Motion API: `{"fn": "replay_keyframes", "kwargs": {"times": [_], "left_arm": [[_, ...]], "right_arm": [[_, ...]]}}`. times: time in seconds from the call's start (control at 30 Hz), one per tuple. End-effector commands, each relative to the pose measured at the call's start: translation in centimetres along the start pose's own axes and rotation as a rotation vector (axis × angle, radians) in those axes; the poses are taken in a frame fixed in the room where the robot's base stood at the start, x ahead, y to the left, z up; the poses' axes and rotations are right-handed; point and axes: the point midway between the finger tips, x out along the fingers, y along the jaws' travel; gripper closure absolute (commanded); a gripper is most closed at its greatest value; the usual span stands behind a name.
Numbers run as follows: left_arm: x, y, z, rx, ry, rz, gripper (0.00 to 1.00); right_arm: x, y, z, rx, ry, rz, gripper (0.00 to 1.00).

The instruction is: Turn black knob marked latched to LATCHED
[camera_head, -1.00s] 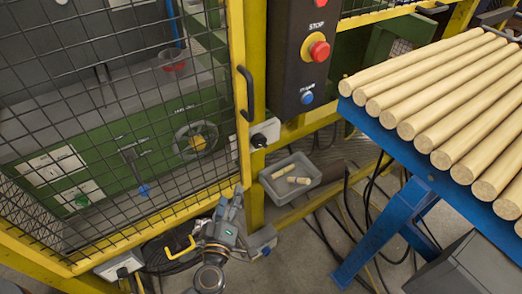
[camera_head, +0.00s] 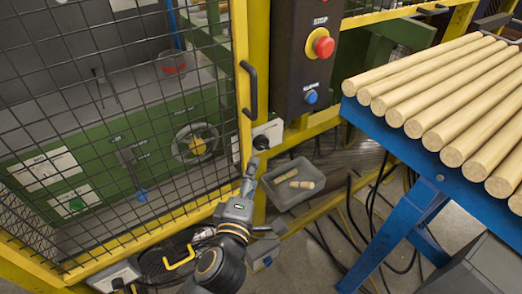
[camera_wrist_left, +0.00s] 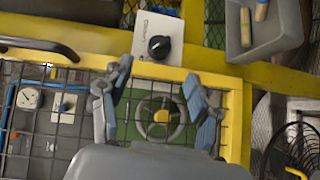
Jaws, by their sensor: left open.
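A black knob (camera_head: 261,142) sits on a white plate (camera_head: 272,132) fixed to the yellow post beside the mesh door's handle. In the left wrist view the black knob (camera_wrist_left: 159,47) shows near the top centre, with its plate's lettering too small to read. My left gripper (camera_head: 250,170) is just below the knob in the head view. In the left wrist view my left gripper (camera_wrist_left: 158,72) has its two fingers spread with nothing between them, and the knob lies beyond the fingertips, apart from them. My right gripper is not in view.
A yellow-framed mesh door (camera_head: 242,100) with a black handle (camera_head: 249,90) stands left of the knob. A grey bin (camera_head: 275,190) with wooden pieces is close below right. A control box (camera_head: 300,50) hangs above. A blue rack (camera_head: 400,150) of wooden rods stands right.

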Motion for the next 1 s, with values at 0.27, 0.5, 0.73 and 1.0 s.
{"fn": "replay_keyframes", "kwargs": {"times": [0.27, 0.5, 0.73, 1.0], "left_arm": [[6.0, 0.1, 0.0, 0.0, 0.001, 0.002, 0.39], [9.0, 0.0, 0.0, 0.0, 0.001, 0.001, 0.39], [9.7, 0.0, 0.0, 0.001, 0.0, 0.001, 0.39], [9.6, 0.0, 0.0, 0.001, 0.0, 0.001, 0.61]], "right_arm": [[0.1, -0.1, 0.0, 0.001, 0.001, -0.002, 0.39], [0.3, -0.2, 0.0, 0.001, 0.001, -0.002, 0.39], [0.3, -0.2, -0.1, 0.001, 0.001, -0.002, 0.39], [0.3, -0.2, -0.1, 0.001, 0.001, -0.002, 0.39]]}}
